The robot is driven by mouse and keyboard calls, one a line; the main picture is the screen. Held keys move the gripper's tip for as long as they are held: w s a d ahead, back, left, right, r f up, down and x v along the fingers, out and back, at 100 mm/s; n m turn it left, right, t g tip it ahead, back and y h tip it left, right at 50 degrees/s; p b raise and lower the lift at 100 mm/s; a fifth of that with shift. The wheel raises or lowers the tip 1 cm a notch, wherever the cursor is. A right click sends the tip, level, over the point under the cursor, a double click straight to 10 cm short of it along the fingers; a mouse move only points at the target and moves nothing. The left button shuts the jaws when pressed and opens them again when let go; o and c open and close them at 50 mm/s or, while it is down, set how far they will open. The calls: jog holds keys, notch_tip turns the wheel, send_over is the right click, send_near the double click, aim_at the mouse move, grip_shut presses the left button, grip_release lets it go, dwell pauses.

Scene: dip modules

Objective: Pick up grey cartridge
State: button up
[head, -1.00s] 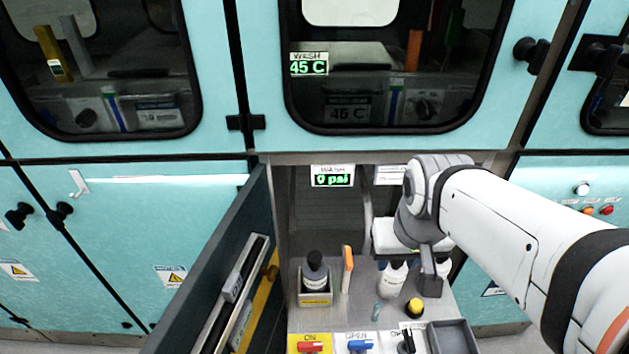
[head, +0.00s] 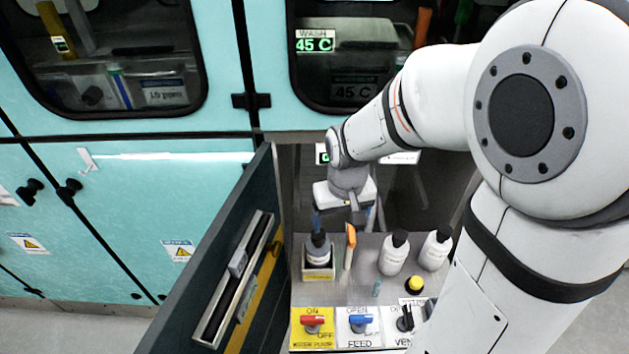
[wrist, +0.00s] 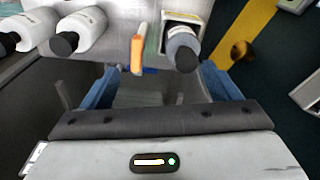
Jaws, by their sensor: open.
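No thing is plainly marked as the grey cartridge. A grey upright slab (head: 76,22) stands behind the glass of the left window, beside a yellow one. On the bench, a thin orange-edged upright piece (head: 350,247) stands just right of a grey bottle with a dark cap (head: 318,247) in a small holder. My gripper (head: 345,213) hangs above and behind these two. In the wrist view my gripper (wrist: 157,73) is open, its blue fingers wide apart and empty. The orange-edged piece (wrist: 138,48) and the grey bottle (wrist: 184,48) appear ahead between the finger lines.
Two white bottles (head: 394,254) with black caps stand to the right. A yellow-topped button (head: 415,284) and several switches, including a red one (head: 313,321), are at the bench front. An open dark door (head: 215,255) with a rack borders the left side. My arm covers the right.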

send_over(318, 245)
jog(key=w, duration=0.2)
jog(key=shift+n+g, duration=0.4)
jog(key=f, duration=0.5)
jog(key=shift+s+d+f, duration=0.2)
jog(key=shift+d+f, duration=0.05)
jog(key=shift+f, duration=0.1)
notch_tip(318, 245, down, 8)
jog(key=shift+a+f+p, duration=0.1)
jog(key=shift+a+p, duration=0.05)
jog(key=shift+p, duration=0.3)
jog(key=shift+w, duration=0.1)
jog(key=c, duration=1.2)
